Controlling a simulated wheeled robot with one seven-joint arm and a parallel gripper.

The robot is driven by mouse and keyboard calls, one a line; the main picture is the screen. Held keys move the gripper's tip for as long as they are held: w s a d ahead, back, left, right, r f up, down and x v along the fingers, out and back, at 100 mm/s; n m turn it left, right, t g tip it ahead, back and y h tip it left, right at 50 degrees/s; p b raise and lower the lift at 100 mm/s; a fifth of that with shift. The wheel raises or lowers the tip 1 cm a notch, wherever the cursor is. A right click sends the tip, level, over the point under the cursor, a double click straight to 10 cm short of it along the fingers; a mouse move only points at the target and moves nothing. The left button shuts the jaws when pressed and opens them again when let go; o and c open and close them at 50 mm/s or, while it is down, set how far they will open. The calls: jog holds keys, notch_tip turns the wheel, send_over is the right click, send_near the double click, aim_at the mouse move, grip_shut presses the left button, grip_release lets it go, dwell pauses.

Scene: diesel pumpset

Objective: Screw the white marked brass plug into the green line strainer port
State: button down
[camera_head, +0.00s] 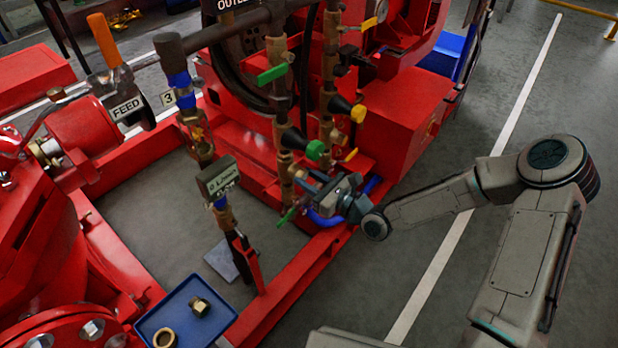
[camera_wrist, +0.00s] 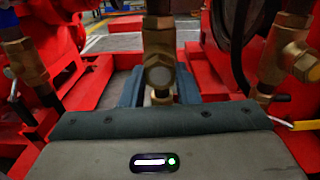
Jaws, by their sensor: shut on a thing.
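My gripper (camera_head: 308,184) is at the lower part of the green-marked brass line, with its fingertips close to the fittings there. In the wrist view, my two dark fingers (camera_wrist: 160,98) stand either side of a small brass piece (camera_wrist: 159,97), which looks like the plug; its white mark cannot be made out. A brass strainer body (camera_wrist: 159,45) with a round, pale end face stands upright just beyond the fingers. In the head view, the green line strainer (camera_head: 289,184) is partly covered by my gripper. Whether the plug is in the port threads cannot be told.
A green valve handle (camera_head: 272,74) and a green-ended black cone (camera_head: 306,146) sit above my gripper. A yellow-ended cone (camera_head: 347,108) is to the right. A blue tray (camera_head: 222,318) holds two brass fittings. Red frame rails surround the line; open floor lies right.

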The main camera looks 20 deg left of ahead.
jog(key=c, duration=1)
grip_release()
jog(key=shift+f, duration=0.1)
